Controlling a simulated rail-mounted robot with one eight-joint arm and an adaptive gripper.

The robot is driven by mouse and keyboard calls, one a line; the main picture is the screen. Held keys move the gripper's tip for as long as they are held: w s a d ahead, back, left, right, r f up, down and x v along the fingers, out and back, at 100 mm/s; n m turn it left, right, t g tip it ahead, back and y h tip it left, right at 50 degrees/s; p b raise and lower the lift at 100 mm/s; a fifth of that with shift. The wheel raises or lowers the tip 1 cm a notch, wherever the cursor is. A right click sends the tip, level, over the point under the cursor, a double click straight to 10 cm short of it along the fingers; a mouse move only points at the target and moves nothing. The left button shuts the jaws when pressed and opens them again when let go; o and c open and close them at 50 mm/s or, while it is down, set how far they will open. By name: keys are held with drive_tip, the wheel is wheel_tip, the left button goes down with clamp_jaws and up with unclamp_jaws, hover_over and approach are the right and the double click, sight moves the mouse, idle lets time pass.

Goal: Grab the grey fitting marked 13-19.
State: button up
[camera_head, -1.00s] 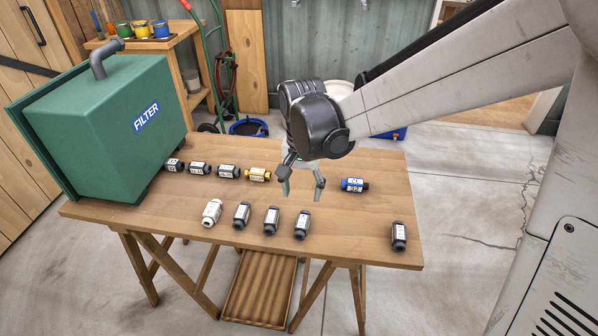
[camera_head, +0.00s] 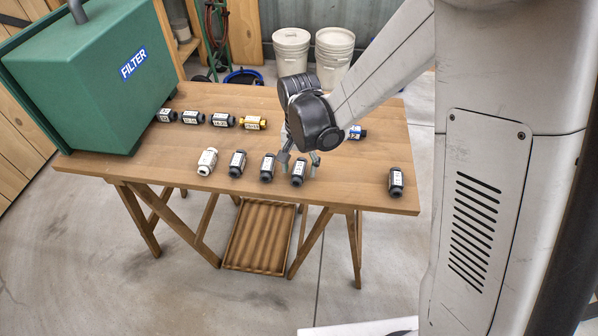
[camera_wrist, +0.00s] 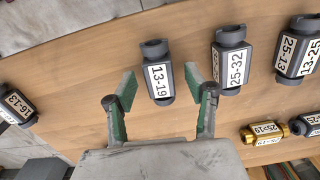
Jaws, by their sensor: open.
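The grey fitting marked 13-19 (camera_wrist: 158,82) lies on the wooden table, its white label readable in the wrist view. In the head view it is the dark grey fitting (camera_head: 298,174) near the fingers, in the front row. My gripper (camera_wrist: 160,92) is open and empty, with one green-padded finger to each side of the fitting in the wrist view. The fitting shows slightly beyond the fingertips, and I see no contact. In the head view my gripper (camera_head: 299,165) is low over the front row; its exact height is unclear.
A grey fitting marked 25-32 (camera_wrist: 232,65) lies close beside the right finger. Another marked 25-13 (camera_wrist: 297,58) is farther right, and one marked 16-13 (camera_wrist: 17,106) is far left. A green FILTER box (camera_head: 95,85) stands on the table's left end.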

drive_tip(key=shift+f, duration=0.45)
clamp_jaws()
drive_tip(key=shift+r, duration=0.1)
